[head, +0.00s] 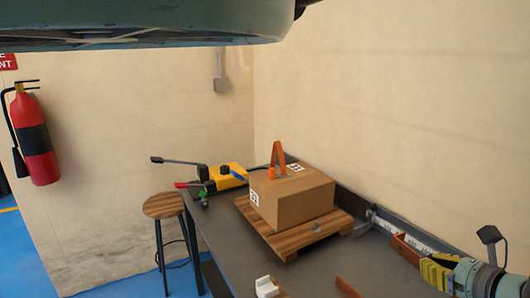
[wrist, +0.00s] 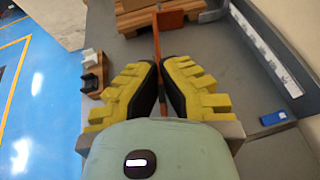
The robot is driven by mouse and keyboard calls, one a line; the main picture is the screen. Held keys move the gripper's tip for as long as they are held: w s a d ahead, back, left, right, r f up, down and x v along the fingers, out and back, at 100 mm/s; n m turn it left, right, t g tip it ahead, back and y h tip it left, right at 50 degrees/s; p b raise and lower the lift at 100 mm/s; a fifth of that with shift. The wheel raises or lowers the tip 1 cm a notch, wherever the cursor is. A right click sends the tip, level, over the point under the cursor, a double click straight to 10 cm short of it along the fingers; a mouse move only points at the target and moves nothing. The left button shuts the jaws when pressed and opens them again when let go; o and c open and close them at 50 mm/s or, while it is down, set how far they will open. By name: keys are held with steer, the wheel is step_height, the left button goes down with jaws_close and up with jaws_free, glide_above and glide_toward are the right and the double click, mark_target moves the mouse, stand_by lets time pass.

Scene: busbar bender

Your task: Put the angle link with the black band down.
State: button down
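My gripper (head: 432,270) is at the lower right of the head view, above the workbench. In the wrist view its yellow, black-padded fingers (wrist: 160,92) are shut on a thin copper-orange angle link (wrist: 157,45). The same link shows in the head view (head: 405,248), beyond the fingers. No black band can be made out on it; the fingers hide part of the link. A further copper piece (head: 347,287) shows at the bottom edge of the head view.
The box rests on a wooden pallet (head: 283,240) on the dark bench (head: 232,243). A yellow bender (head: 230,176) stands at the far end. A wooden block with white and black parts (wrist: 92,75) and a blue item (wrist: 273,118) lie on the bench. A stool (head: 165,207) stands left.

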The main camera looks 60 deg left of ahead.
steer(key=w+d+r+m+t+h+p, duration=0.1)
steer(key=w+d+r+m+t+p, duration=0.1)
steer(key=d+r, duration=0.3)
steer(key=w+d+r+m+t+p, duration=0.2)
steer(key=d+r, duration=0.4)
steer(key=d, duration=0.6)
steer(key=shift+w+d+r+h+p, duration=0.2)
steer(key=shift+d+r+h+p, duration=0.1)
steer(key=shift+h+p, duration=0.15)
